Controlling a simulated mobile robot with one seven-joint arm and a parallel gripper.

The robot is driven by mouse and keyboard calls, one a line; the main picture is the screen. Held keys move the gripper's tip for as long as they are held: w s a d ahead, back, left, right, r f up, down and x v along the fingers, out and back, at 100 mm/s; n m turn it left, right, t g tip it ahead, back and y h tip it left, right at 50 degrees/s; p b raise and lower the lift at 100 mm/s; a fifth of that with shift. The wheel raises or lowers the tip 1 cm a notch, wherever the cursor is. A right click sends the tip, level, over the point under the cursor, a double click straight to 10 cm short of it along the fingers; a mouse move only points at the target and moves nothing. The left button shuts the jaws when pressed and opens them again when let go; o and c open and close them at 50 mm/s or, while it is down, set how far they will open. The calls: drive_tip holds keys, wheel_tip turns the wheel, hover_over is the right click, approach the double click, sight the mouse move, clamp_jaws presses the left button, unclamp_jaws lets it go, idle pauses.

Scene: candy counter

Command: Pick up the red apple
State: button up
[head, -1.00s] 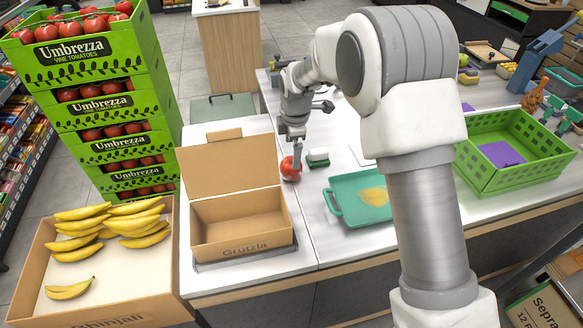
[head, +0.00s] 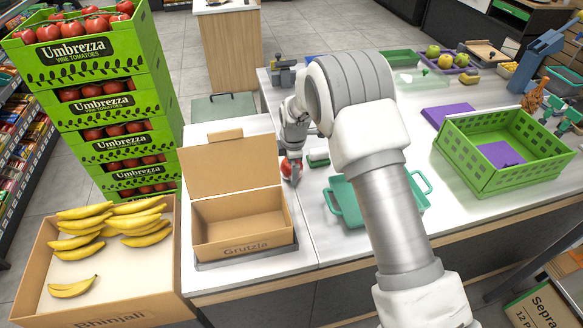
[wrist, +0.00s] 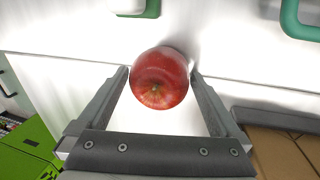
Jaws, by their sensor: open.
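The red apple (wrist: 160,80) sits on the white counter, between the tips of my open gripper (wrist: 160,76) in the wrist view. A narrow gap shows on its left, and its right side is very close to the other finger. In the head view the apple (head: 287,167) is partly hidden by my gripper (head: 291,170), which points down around it. The apple stands just behind and right of the open cardboard box (head: 243,240).
A green-and-white item (head: 318,157) lies just right of the apple. A teal tray (head: 345,203) is to the right, partly hidden by my arm. A green crate (head: 470,180) stands farther right. Bananas (head: 80,226) and stacked tomato crates (head: 100,115) are at the left.

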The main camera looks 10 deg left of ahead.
drive_tip(key=c, duration=0.7)
